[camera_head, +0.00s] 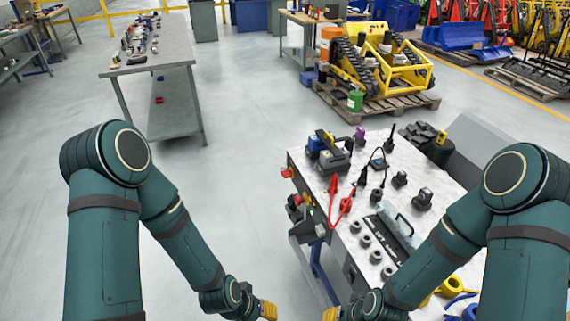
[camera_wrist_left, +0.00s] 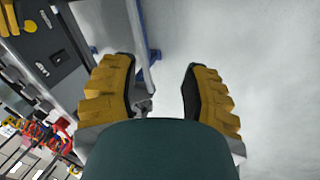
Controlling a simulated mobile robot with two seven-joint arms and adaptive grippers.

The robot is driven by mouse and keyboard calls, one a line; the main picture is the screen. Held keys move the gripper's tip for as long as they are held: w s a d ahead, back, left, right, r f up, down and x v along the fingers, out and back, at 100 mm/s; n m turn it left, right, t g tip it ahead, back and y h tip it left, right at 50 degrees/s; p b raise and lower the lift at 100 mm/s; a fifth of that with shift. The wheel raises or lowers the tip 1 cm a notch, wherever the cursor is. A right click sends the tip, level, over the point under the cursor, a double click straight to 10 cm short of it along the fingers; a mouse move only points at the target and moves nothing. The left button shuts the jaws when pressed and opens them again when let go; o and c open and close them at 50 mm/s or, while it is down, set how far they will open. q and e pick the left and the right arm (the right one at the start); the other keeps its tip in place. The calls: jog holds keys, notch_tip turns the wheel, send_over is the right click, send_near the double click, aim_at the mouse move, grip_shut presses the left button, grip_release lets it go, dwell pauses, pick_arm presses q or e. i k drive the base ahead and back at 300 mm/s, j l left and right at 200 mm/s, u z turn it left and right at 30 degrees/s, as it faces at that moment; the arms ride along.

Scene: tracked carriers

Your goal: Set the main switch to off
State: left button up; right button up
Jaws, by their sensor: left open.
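A dark panel (camera_head: 303,210) with small red and yellow parts is on the left end of the workbench; I cannot tell which part is the main switch or its setting. In the left wrist view a grey panel (camera_wrist_left: 62,65) shows a yellow round part (camera_wrist_left: 40,22) at the upper left. My left gripper (camera_head: 268,311) is low at the bottom centre, left of the bench and apart from the panel. In the left wrist view my left gripper (camera_wrist_left: 160,85) is open and empty, its yellow fingers apart. My right gripper (camera_head: 331,314) shows only partly at the bottom edge.
The workbench (camera_head: 345,235) carries red clamps (camera_head: 334,198), black rings and small devices. A long table (camera_head: 165,50) stands at the back left. A yellow tracked machine (camera_head: 375,65) sits on a pallet. The floor left of the bench is clear.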

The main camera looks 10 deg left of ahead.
aim_at(286, 173)
jog(key=i+j+z, duration=0.35)
jog(key=i+j, duration=0.85)
jog(key=j, duration=0.15)
